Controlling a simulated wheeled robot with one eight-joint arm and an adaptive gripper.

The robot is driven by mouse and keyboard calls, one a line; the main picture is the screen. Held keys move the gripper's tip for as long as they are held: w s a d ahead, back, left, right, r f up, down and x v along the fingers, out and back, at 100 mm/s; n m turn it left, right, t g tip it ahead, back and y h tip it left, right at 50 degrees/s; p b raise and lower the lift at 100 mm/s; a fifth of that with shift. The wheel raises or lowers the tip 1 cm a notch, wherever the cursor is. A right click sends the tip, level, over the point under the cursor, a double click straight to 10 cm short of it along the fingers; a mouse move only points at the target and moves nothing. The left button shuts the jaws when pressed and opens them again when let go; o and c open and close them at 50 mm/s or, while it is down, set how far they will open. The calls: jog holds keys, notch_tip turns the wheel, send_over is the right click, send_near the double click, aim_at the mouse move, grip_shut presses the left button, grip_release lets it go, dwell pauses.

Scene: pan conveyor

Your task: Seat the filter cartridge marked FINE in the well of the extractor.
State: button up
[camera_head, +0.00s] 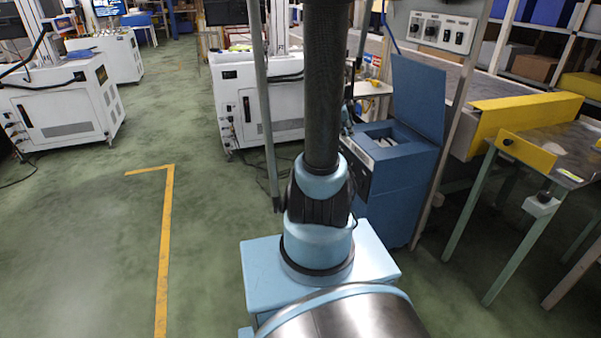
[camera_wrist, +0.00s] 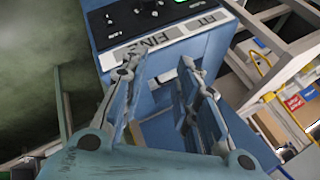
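The extractor appears to be the blue cabinet (camera_head: 398,190) right of my arm in the head view, with its blue lid (camera_head: 417,98) raised. Its top has a recess, partly seen. In the wrist view, a blue housing (camera_wrist: 203,50) shows a dark control panel and a pale label strip (camera_wrist: 147,42) reading FINE, with a second, less clear label. My gripper (camera_wrist: 163,75) is open, its two fingers apart in front of this housing, with nothing seen held between them. I cannot make out a filter cartridge in either view. My gripper is not clearly seen in the head view.
A metal table (camera_head: 560,150) with a yellow guard (camera_head: 525,115) stands at the right. White machine carts (camera_head: 260,108) stand behind and at the left. A yellow floor line (camera_head: 165,240) crosses open green floor at the left. Shelving shows right in the wrist view.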

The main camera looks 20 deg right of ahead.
jog(key=s+a+f+n+g+y, duration=0.2)
jog(key=s+a+n+y, duration=0.3)
jog(key=s+a+n, duration=1.6)
jog(key=shift+s+a+f+n+y, duration=0.3)
jog(key=shift+a+n, duration=0.4)
jog(key=shift+a, duration=0.4)
